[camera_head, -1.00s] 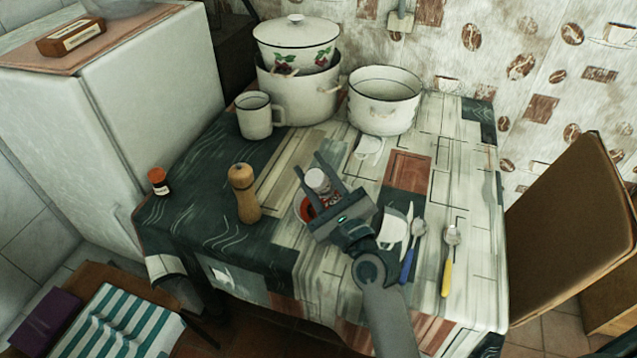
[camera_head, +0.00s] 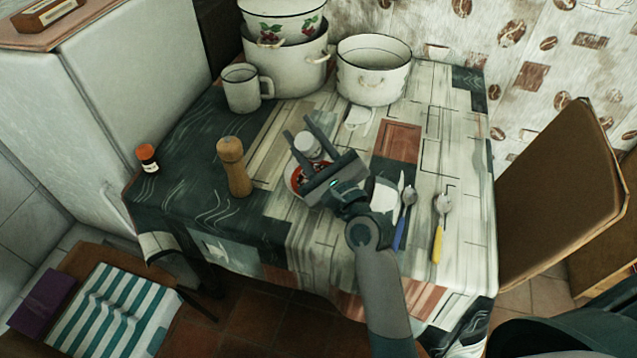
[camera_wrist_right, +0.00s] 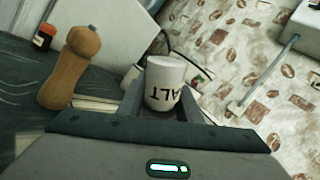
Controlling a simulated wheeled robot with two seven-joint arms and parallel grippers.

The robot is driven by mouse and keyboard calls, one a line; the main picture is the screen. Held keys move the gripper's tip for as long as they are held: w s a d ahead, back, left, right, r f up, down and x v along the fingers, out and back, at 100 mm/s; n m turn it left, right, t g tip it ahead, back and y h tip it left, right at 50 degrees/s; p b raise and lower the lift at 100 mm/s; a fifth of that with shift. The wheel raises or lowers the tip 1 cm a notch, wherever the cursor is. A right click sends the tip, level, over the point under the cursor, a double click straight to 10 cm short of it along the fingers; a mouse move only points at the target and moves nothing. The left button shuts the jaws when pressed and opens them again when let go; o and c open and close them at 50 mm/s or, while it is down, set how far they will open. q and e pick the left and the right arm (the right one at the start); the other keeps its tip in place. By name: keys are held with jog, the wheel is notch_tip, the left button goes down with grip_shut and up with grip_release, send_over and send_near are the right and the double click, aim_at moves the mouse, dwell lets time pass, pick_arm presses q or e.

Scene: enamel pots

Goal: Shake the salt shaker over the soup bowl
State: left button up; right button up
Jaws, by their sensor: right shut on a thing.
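My right gripper (camera_head: 299,128) is shut on the white salt shaker (camera_head: 307,146), held above the table. In the right wrist view the shaker (camera_wrist_right: 165,85) sits between the fingers, its dark lettering appearing upside down. The soup bowl (camera_head: 295,179), with a red-orange rim, lies beneath the shaker and gripper in the head view. The gripper hides much of the bowl, and the exact gap above it cannot be told. My left gripper is not in view.
A wooden mill (camera_head: 233,168) and a small orange-capped jar (camera_head: 147,158) stand to the left. A white mug (camera_head: 241,90) and enamel pots (camera_head: 374,70) stand at the back. Blue-handled (camera_head: 402,222) and yellow-handled (camera_head: 439,225) spoons lie to the right.

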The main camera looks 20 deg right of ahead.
notch_tip(320, 180, up, 4)
notch_tip(320, 180, down, 6)
jog(key=shift+a+r, duration=0.1)
jog(key=shift+r, duration=0.05)
